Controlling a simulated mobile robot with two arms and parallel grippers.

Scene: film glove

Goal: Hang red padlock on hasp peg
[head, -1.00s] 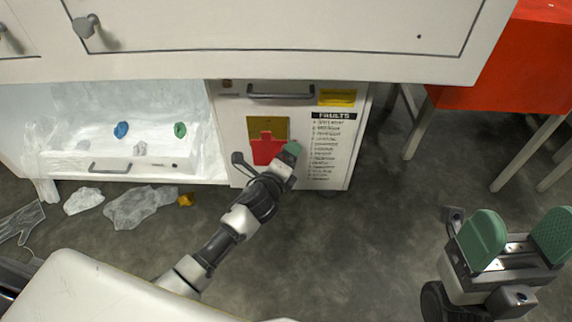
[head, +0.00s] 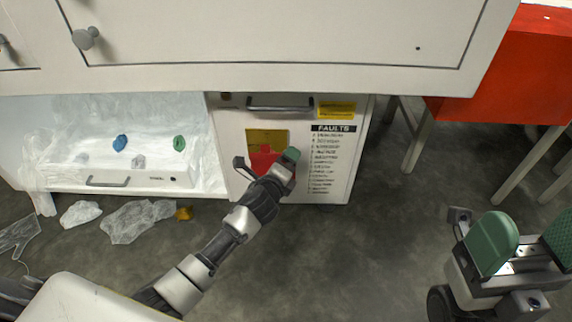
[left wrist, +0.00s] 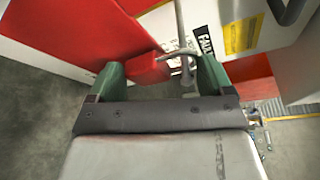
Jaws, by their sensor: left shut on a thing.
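My left gripper (head: 287,160) is at the front of the white cabinet (head: 335,185), below its drawer handle. The left wrist view shows its green fingers (left wrist: 161,78) apart, with the red padlock (left wrist: 148,68) between them. A thin grey bar and rod (left wrist: 181,45) show by the padlock; I cannot tell shackle from peg, or whether they touch. In the head view, a red shape (head: 262,162) lies before a yellow-gold plate (head: 266,137), partly hidden by the gripper. The hasp peg is not clearly visible there. My right gripper (head: 527,240) is open and empty at lower right.
A FAULTS list (head: 327,155) and yellow label (head: 337,109) are on the cabinet front. A white overhead cabinet (head: 250,40) spans the top. Clear plastic (head: 138,220) lies on the floor at left. A red box-like thing (head: 490,75) stands on legs at right. Middle floor is clear.

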